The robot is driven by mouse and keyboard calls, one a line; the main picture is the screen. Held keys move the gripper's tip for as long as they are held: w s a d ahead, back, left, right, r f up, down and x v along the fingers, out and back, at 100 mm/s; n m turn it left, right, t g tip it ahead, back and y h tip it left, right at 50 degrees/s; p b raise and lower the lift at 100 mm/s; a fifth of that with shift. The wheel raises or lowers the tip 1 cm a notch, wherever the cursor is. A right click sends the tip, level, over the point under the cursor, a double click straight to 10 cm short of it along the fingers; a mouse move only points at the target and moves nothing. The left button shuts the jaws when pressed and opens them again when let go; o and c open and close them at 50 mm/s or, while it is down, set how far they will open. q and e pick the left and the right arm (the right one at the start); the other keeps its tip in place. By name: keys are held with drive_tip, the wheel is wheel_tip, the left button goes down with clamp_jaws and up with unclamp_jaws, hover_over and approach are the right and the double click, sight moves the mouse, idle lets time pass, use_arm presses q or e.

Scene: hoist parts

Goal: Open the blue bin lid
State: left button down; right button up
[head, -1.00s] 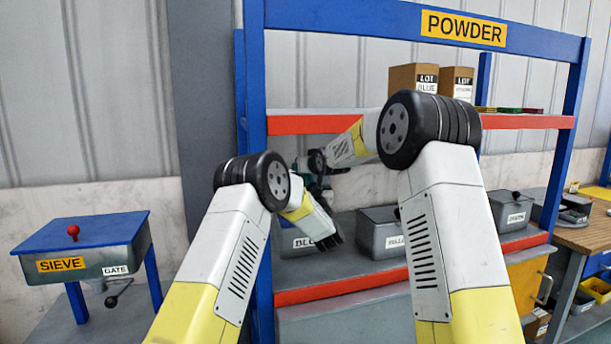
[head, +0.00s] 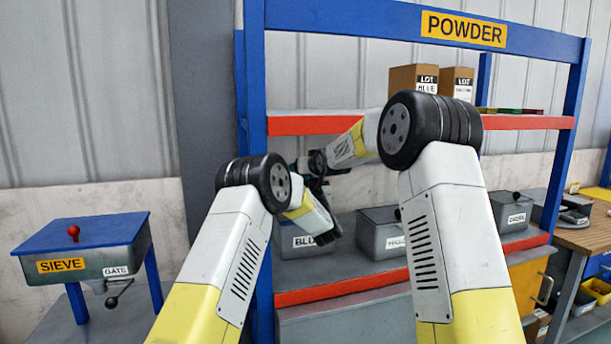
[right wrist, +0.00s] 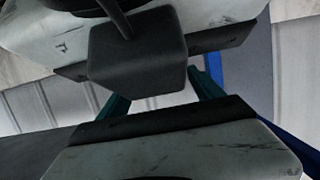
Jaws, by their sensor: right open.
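The blue bin (head: 300,244) is a grey box with a partly covered label, on the lower shelf of the powder rack in the head view. My grippers and arms hide most of its lid, so I cannot tell how the lid stands. My left gripper (head: 327,232) hangs in front of the bin's right side, its dark fingers pointing down; its opening is unclear. My right gripper (head: 312,188) is above the bin, dark and partly hidden behind my left arm. In the right wrist view it is open (right wrist: 160,97), with a dark block on a stem (right wrist: 137,60) near its jaws.
Two more grey lidded bins, one in the middle (head: 383,240) and one at right (head: 511,214), stand on the same shelf. The red-edged upper shelf (head: 520,122) holds lot boxes (head: 413,78) above. A blue rack post (head: 256,150) is close left. The sieve (head: 85,255) stands farther left.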

drive_tip(key=s+d+r+m+g+h, duration=0.1)
drive_tip(key=s+d, duration=0.3)
drive_tip(key=s, duration=0.6)
drive_tip(key=s+d+g, duration=0.1)
drive_tip(key=s+d, duration=0.4)
drive_tip(key=s, duration=0.5)
drive_tip(key=s+d+r+m+g+h, duration=0.15)
drive_tip(key=s+d, duration=0.25)
drive_tip(key=s, duration=0.7)
use_arm(q)
drive_tip(key=w, duration=0.1)
drive_tip(key=w+r+g, duration=0.1)
drive_tip(key=w, duration=0.1)
drive_tip(key=shift+a+r+g+h, duration=0.3)
drive_tip(key=shift+a, duration=0.1)
use_arm(e)
drive_tip(key=s+d+f+g, duration=0.1)
drive_tip(key=s+f, duration=0.3)
drive_tip(key=s, duration=0.7)
drive_tip(key=s+d+f+g, duration=0.2)
drive_tip(key=s+f, duration=0.3)
drive_tip(key=s, duration=0.5)
drive_tip(key=shift+s+d+f+g, duration=0.2)
drive_tip(key=shift+s+g, duration=0.2)
drive_tip(key=shift+g, duration=0.25)
drive_tip(key=shift+m, duration=0.25)
